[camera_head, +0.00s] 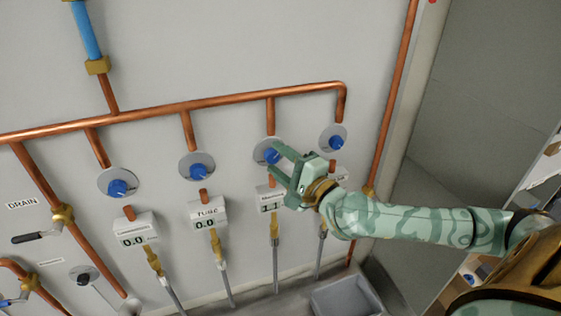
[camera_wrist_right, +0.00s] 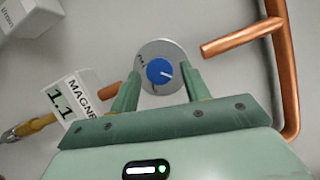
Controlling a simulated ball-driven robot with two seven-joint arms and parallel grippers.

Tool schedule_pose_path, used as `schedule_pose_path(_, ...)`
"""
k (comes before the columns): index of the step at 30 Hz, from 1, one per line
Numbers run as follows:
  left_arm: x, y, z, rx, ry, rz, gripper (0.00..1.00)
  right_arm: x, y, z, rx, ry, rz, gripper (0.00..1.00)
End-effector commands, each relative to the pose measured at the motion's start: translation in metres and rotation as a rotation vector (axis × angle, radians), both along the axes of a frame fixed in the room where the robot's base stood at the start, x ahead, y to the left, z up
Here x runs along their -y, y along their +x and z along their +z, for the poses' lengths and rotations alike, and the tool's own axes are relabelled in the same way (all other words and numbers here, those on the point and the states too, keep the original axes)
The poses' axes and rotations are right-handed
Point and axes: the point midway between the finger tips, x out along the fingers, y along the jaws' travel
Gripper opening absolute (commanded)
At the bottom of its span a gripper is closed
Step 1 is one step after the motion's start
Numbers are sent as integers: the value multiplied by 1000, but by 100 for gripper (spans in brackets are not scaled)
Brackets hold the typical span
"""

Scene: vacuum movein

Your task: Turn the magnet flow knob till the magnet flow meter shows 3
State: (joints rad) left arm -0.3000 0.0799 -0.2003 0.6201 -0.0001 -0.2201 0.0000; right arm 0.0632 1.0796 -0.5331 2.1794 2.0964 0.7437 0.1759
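Whether the fingers touch the knob cannot be told. My left gripper is not in view.
Other blue knobs (camera_head: 117,188) (camera_head: 197,171) (camera_head: 334,141) sit along the copper pipe (camera_head: 200,103). The tube meter (camera_head: 208,216) and another meter (camera_head: 134,235) read 0.0. A grey bin (camera_head: 345,298) stands below. A vertical copper pipe (camera_head: 398,80) runs right of the panel.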

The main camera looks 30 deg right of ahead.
Motion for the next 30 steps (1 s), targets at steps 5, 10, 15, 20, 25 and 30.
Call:
schedule_pose_path(5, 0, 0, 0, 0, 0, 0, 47, 0, 0, 0, 0, 0, 0, 52)
schedule_pose_path(10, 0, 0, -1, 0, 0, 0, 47, 0, -3, -1, -1, 0, 0, 52)
schedule_pose_path(15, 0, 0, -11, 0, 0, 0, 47, 4, -25, -6, -4, -4, 2, 52)
schedule_pose_path(20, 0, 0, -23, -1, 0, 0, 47, 8, -59, -10, -7, -7, 5, 52)
schedule_pose_path(25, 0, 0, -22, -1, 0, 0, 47, 14, -92, -9, -11, -9, 2, 52)
schedule_pose_path(30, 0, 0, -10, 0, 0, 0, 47, 18, -124, -8, -9, -5, 4, 52)
